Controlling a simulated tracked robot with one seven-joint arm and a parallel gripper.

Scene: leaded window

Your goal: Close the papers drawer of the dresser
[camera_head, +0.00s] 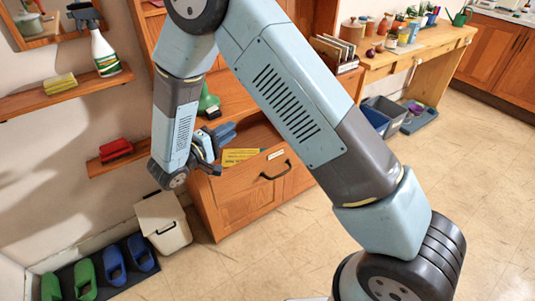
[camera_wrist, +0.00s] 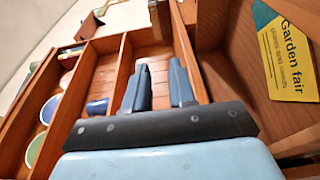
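The wooden dresser (camera_head: 238,205) stands left of centre in the head view. Its papers drawer (camera_head: 262,168) is pulled out, with a dark handle and a pale label on its front. A yellow paper (camera_head: 240,156) lies inside; in the wrist view a yellow "Garden fair" leaflet (camera_wrist: 290,58) lies in the wooden space at right. My gripper (camera_head: 222,134) is at the drawer's left side, near its rim; whether it touches is unclear. In the wrist view my gripper (camera_wrist: 160,72) has its two blue fingers apart, with nothing seen between them. My arm hides part of the dresser.
Wooden dividers (camera_wrist: 117,72) form compartments around the fingers in the wrist view. A green object (camera_head: 207,99) stands on the dresser. A white bin (camera_head: 163,222) and clogs (camera_head: 114,265) are left of the dresser. Floor (camera_head: 270,250) in front is clear.

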